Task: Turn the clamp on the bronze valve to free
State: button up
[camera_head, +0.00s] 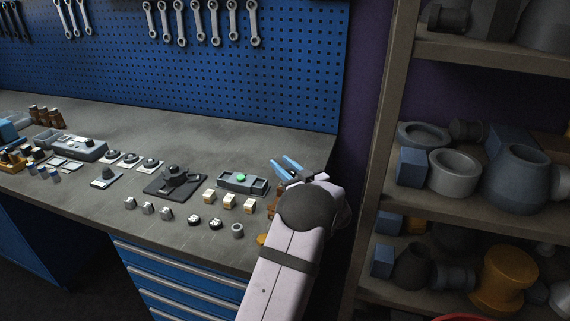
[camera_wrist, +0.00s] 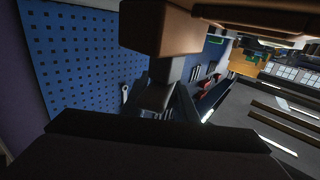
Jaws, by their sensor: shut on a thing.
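My gripper (camera_head: 282,166), with two light-blue fingers, is at the right end of the bench. In the wrist view, a brown, bronze-coloured block (camera_wrist: 160,25), seemingly part of the bronze valve, fills the top centre. A grey piece (camera_wrist: 164,75) extends from it between my fingers (camera_wrist: 160,100), which are shut on it. This grey piece looks like the clamp. In the head view, only small brown bits (camera_head: 279,190) show beside my wrist, and my arm hides the rest. The clamp's angle cannot be told.
A grey tray with a green button (camera_head: 241,178) stands just left of my gripper. The blue pegboard (camera_head: 270,80) rises behind. A shelf rack (camera_head: 372,180) stands close on the right.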

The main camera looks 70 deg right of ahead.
aim_at(294, 174)
jog(key=shift+w+a+r+n+t+y, duration=0.1)
jog(key=shift+a+n+t+y, duration=0.05)
jog(key=shift+n+t+y, duration=0.5)
jog(key=shift+w+a+n+t+y, duration=0.1)
jog(key=shift+n+t+y, duration=0.3)
jog(key=shift+y, duration=0.35)
jog(key=o, duration=1)
jog(key=shift+o, duration=0.2)
jog(key=shift+b+v, duration=1.1)
jog(key=shift+v, duration=2.6)
